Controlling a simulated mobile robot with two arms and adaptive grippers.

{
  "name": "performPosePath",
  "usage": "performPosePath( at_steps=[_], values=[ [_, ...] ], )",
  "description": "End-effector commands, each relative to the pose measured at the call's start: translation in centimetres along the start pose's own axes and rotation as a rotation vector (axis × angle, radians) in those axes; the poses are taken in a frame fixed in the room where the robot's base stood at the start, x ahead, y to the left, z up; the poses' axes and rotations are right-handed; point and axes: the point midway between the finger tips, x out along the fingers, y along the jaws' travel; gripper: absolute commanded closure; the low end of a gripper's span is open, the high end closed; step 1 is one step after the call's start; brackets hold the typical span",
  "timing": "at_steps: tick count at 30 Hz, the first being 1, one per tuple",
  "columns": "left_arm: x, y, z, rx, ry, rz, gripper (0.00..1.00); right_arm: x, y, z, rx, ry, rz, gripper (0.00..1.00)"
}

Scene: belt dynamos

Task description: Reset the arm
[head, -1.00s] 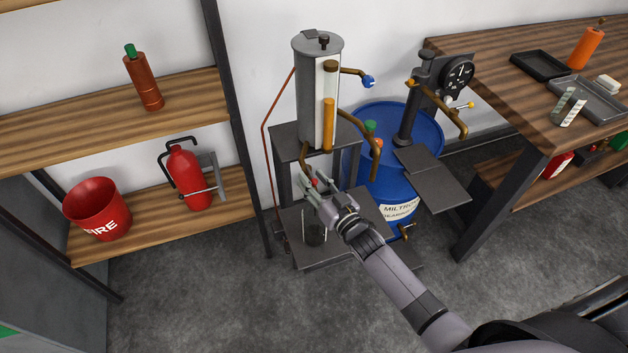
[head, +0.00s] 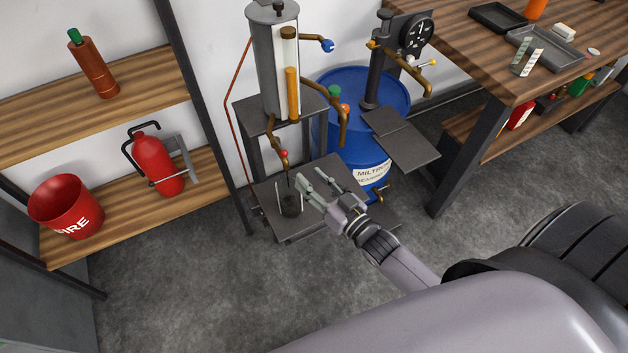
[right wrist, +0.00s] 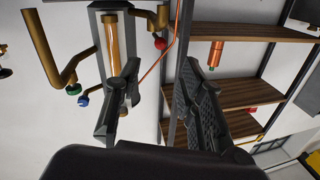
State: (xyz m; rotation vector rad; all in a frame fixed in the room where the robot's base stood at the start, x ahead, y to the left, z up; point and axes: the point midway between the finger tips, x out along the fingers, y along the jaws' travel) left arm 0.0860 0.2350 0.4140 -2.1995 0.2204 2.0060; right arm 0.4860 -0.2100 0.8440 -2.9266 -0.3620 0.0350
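My right gripper (head: 313,180) is open and empty, in front of the dispenser stand and to the right of a tap with a red knob (head: 283,153). In the right wrist view its two fingers (right wrist: 160,75) stand apart with nothing between them. A clear glass with dark contents (head: 290,205) stands upright on the stand's lower plate, below the tap and left of the gripper. The gripper looks apart from both, though depth is hard to judge. My right arm is bent, coming in from the lower right. My left gripper is out of view.
A grey cylinder with a sight tube (head: 268,65) tops the stand. A blue drum (head: 385,95) and a small dark platform (head: 400,140) are behind right. A wooden bench (head: 515,70) is at right, shelves with a fire extinguisher (head: 157,165) and red bucket (head: 66,205) at left.

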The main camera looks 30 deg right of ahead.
Motion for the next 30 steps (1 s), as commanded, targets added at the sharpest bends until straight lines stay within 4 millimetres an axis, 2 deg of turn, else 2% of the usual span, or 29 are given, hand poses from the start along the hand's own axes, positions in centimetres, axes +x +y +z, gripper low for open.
performPosePath(
  at_steps=[17, 20, 23, 26, 27, 30],
  values=[
    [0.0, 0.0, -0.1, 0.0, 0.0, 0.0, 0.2, -0.3, 0.0, 0.0, -0.001, -0.001, 0.001, 0.64],
    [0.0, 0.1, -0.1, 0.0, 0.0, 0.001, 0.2, -0.5, 0.4, 1.4, -0.004, -0.032, 0.015, 0.64],
    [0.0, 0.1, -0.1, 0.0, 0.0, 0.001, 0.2, -1.3, 1.6, 5.4, -0.015, -0.122, 0.054, 0.64],
    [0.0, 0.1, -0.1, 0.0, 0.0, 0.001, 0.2, -3.4, 3.0, 11.6, -0.034, -0.27, 0.108, 0.64],
    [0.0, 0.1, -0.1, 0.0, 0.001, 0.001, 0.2, -4.6, 3.6, 14.5, -0.042, -0.341, 0.131, 0.64],
    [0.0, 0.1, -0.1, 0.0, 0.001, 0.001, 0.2, -8.3, 4.5, 21.2, -0.065, -0.52, 0.176, 0.64]
  ],
)
